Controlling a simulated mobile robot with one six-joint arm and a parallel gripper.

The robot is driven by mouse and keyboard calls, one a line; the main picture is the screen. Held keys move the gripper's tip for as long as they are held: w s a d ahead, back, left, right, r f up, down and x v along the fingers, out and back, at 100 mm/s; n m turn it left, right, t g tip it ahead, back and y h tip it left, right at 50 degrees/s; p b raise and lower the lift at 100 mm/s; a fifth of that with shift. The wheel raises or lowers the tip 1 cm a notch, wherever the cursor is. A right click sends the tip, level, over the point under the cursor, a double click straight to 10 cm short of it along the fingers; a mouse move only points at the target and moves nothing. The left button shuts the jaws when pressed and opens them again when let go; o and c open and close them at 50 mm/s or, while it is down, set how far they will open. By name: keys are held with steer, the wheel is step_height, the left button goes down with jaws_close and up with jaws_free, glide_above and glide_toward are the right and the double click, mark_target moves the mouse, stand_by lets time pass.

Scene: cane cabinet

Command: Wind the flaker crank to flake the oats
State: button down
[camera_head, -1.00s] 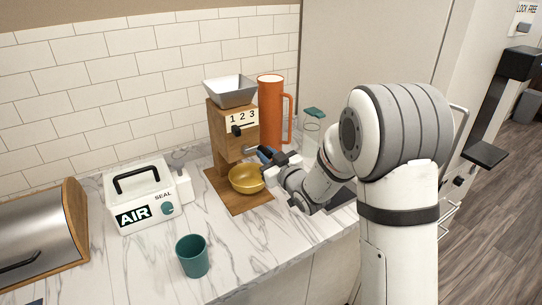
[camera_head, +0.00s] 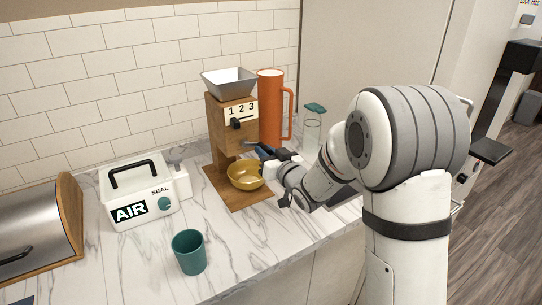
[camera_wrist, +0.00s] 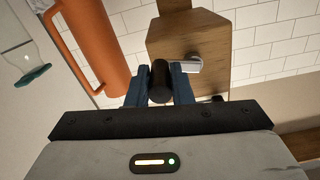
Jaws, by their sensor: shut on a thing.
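The wooden flaker (camera_head: 225,130) stands on the counter with a grey hopper (camera_head: 229,82) on top and a 1 2 3 dial on its front. My gripper (camera_head: 266,152) is at the flaker's right side, at crank height. In the wrist view my gripper (camera_wrist: 160,88) is shut on the dark crank handle (camera_wrist: 159,78), with blue fingers on either side. A grey metal crank part (camera_wrist: 192,63) shows beside the handle against the wood. A gold bowl (camera_head: 244,178) sits under the flaker on its wooden base. The oats are not visible.
An orange pitcher (camera_head: 270,108) stands close behind the flaker, with a glass jar (camera_head: 311,132) to its right. A white sealer box (camera_head: 140,195) is at left, near a metal bread bin (camera_head: 35,235). A teal cup (camera_head: 189,252) stands in front.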

steer(key=shift+s+a+f+m+b, duration=0.45)
steer(key=shift+a+m+b, duration=0.4)
steer(key=shift+m, duration=2.1)
steer(key=shift+s+a+f+m+b, duration=0.3)
steer(key=shift+s+a+m+b, duration=0.35)
steer(key=shift+m, duration=2.35)
steer(key=shift+s+a+f+m+b, duration=0.35)
steer(key=shift+a+m+b, duration=0.65)
steer(key=shift+m, duration=1.95)
steer(key=shift+d, duration=0.15)
steer(key=c, duration=1.3)
jaws_free()
steer(key=shift+f, duration=0.1)
steer(key=b+v, duration=0.1)
steer(key=v, duration=0.6)
steer(key=shift+s+d, duration=0.25)
steer(key=shift+s, duration=0.05)
